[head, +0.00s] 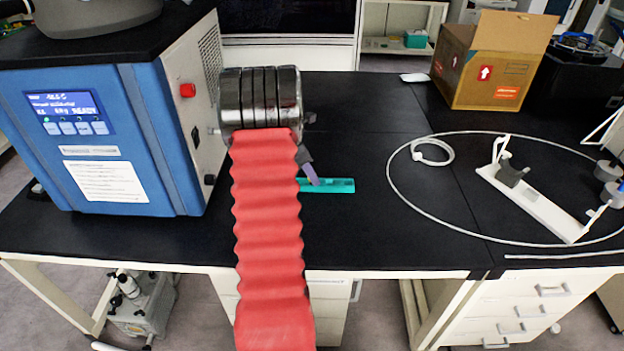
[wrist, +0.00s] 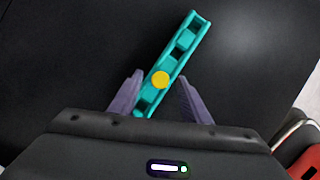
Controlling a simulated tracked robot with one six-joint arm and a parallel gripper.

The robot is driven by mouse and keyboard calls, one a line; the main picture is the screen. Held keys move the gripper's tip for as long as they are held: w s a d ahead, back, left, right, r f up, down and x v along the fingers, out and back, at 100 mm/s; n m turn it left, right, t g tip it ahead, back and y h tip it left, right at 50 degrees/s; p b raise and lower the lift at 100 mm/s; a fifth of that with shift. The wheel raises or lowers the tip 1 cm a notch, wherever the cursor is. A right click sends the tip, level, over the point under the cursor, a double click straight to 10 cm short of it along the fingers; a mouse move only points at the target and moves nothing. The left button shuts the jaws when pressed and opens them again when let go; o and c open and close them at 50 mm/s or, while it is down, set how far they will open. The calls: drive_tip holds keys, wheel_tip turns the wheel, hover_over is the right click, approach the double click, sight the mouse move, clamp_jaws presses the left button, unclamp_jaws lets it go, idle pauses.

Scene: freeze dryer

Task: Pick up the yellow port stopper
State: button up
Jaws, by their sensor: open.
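The yellow port stopper (wrist: 160,79) shows in the wrist view as a round disc on the teal holder (wrist: 186,40). The holder is a narrow strip with several recesses and lies on the black bench. My gripper (wrist: 160,82) is open and empty, with one purple finger on each side of the stopper and holder. In the head view the teal holder (head: 340,186) lies right of my red-sleeved arm, and one purple finger of my gripper (head: 314,180) shows over its left part. The stopper is hidden there behind my arm and gripper.
A blue freeze dryer (head: 130,130) stands left of my arm. On the right are a cable loop (head: 390,185), a white stand (head: 530,205) and a cardboard box (head: 485,70). A white mouse (head: 415,77) lies at the back.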

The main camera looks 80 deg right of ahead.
drive_tip(key=shift+c, duration=0.3)
clamp_jaws()
idle(0.3)
